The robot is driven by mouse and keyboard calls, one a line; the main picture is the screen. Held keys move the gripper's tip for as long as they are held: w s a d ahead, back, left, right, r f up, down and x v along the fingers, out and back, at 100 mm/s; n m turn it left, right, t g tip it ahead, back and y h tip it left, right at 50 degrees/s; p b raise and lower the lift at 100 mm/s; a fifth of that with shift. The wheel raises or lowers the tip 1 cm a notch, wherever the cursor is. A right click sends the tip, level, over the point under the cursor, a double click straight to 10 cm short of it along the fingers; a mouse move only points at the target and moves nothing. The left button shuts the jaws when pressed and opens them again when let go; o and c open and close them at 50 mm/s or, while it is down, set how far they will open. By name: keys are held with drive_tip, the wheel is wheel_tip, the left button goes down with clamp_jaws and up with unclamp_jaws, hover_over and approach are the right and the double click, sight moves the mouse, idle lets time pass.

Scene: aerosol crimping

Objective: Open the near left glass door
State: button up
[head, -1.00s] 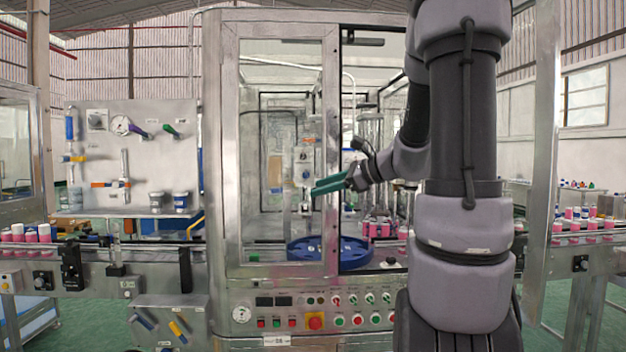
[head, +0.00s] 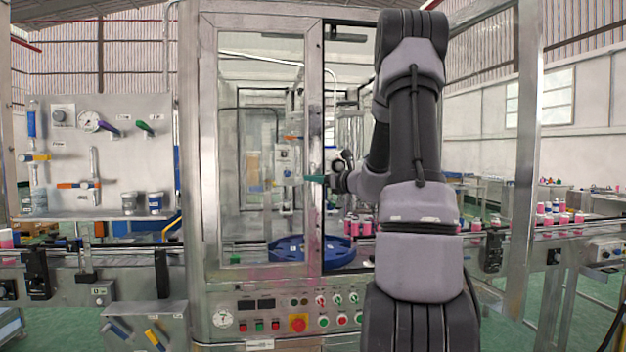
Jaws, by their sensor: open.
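The near left glass door (head: 262,140) is a tall pane in a metal frame on the front of the crimping machine. It looks shut, with a dark gap along its right frame edge. My gripper (head: 314,178) has teal fingers and is open and empty. The fingers point left and overlap the right frame edge of the door at mid height. I cannot tell whether they touch it. My arm hides much of the machine's right side.
A blue round turntable (head: 345,255) sits inside, low behind the door. A control panel (head: 290,310) with buttons is below. A gauge board (head: 100,150) stands to the left. Pink-bodied cans (head: 360,226) stand on the conveyor, partly behind my arm.

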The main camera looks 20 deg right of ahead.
drive_tip(key=shift+w+a, duration=0.25)
drive_tip(key=shift+w, duration=0.45)
clamp_jaws()
idle(1.0)
